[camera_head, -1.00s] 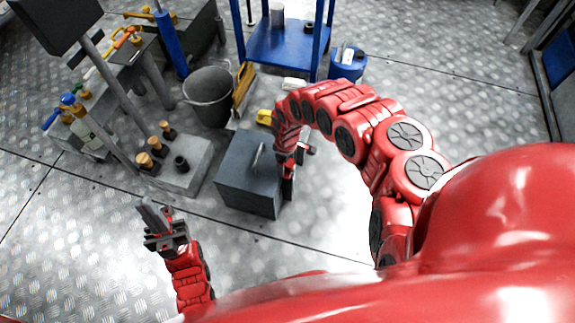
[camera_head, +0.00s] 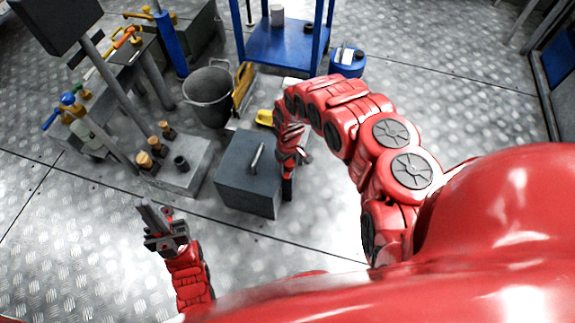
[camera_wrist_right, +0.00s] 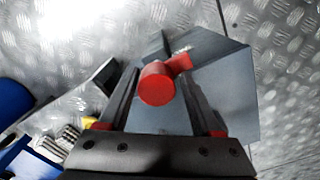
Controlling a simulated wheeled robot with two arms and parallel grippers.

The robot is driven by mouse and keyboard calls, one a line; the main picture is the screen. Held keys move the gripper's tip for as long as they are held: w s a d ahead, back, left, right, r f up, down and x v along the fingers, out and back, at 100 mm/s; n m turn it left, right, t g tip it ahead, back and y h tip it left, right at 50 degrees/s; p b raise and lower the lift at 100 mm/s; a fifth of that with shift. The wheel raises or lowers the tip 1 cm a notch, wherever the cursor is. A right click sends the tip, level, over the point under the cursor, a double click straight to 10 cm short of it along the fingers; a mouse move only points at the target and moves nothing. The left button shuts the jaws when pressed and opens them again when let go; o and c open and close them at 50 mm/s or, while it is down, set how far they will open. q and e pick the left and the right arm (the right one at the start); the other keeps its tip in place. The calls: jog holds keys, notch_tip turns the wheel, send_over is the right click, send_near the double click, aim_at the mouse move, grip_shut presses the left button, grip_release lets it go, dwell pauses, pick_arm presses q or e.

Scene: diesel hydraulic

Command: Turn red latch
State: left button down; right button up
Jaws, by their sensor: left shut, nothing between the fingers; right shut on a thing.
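The red latch (camera_wrist_right: 158,84) shows in the right wrist view as a red cylindrical knob with a short red arm, at the side of a dark grey box. My right gripper (camera_wrist_right: 157,76) is shut on the latch, with one finger on each side of it. In the head view my right gripper (camera_head: 288,185) is at the right side of the grey box (camera_head: 240,190); the latch itself is hidden there. My left gripper (camera_head: 152,218) is shut and empty, low at the left, apart from the box.
A metal handle (camera_head: 257,157) is on the box lid. Behind the box stand a dark bucket (camera_head: 208,100), a yellow item (camera_head: 265,117) and a blue cart (camera_head: 285,45). A grey block with fittings (camera_head: 183,180) stands to the left. The floor in front is clear.

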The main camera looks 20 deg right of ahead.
jog(key=m, duration=0.1)
jog(key=s+d+m, duration=0.1)
jog(key=shift+f+m, duration=0.15)
jog(key=shift+m, duration=0.25)
jog(key=m, duration=0.4)
jog(key=shift+w, duration=0.1)
jog(key=shift+c, duration=0.6)
jog(key=m, duration=0.2)
jog(key=shift+w+m, duration=0.1)
jog(key=shift+m, duration=0.2)
jog(key=m, duration=0.4)
jog(key=shift+w+m, duration=0.15)
jog(key=shift+m, duration=0.15)
grip_shut()
jog(key=o, duration=1)
grip_release()
jog(key=shift+w+a, duration=0.1)
jog(key=shift+a, duration=0.05)
